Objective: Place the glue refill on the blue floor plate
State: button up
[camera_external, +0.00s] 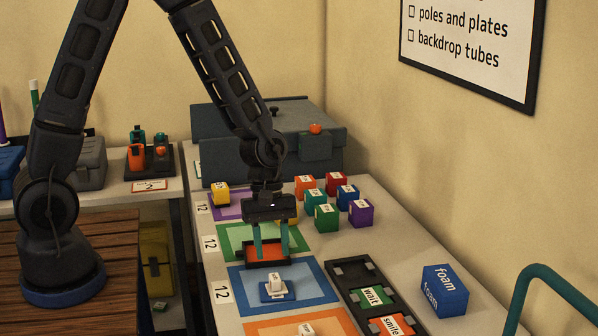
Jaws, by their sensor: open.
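A blue square plate (314,292) lies flat on the grey table, with a lighter blue middle. A small blue base bearing a white labelled block (276,284) sits on it. My gripper (271,254) points down over the green plate (231,238), just behind the blue one. Its two teal fingers are apart, at an orange and dark tray-like piece (267,262); I cannot tell whether they touch it. Nothing is clearly held between them. The labels on the small blocks are too small to read, so I cannot tell which thing is the glue refill.
Several coloured cubes (326,217) stand right of my gripper. A yellow block (219,194) is on the purple plate. A black tray (345,293) with word cards and a blue foam box (445,290) are at the right. A grey case (225,128) closes off the back.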

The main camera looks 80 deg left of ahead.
jog(key=s+a+r+m+t+y, duration=0.1)
jog(key=s+r+m, duration=0.4)
jog(key=r, duration=0.6)
jog(key=s+a+r+m+t+y, duration=0.15)
jog(key=s+r+m, duration=0.25)
jog(key=r, duration=0.7)
jog(key=s+a+r+m+t, duration=0.2)
jog(key=s+r+m, duration=0.7)
jog(key=s, duration=0.5)
jog(key=shift+s+a+y, duration=0.15)
jog(key=shift+a+y, duration=0.25)
jog(key=shift+y, duration=0.05)
